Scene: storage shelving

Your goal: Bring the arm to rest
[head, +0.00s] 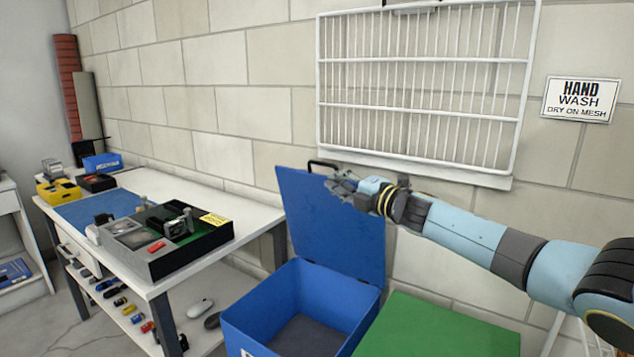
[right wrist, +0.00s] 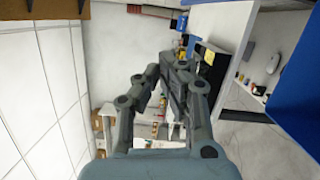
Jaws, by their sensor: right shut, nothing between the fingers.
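My right arm comes in from the right of the head view, stretched out in front of the block wall. Its gripper (head: 343,185) is at the raised blue lid (head: 330,225) of the blue bin (head: 250,312), near the lid's top edge and dark handle (head: 322,163). I cannot tell whether it touches the lid. The right wrist view shows the gripper's fingers (right wrist: 172,62) close together at the tips, with nothing held between them. The blue bin stands open and its dark inside shows. My left gripper is not in view.
A white workbench (head: 255,212) with a grey tray of devices (head: 160,265) stands left of the bin. A green lid or surface (head: 440,330) is right of the bin. A white wire rack (head: 420,105) hangs on the wall above the arm.

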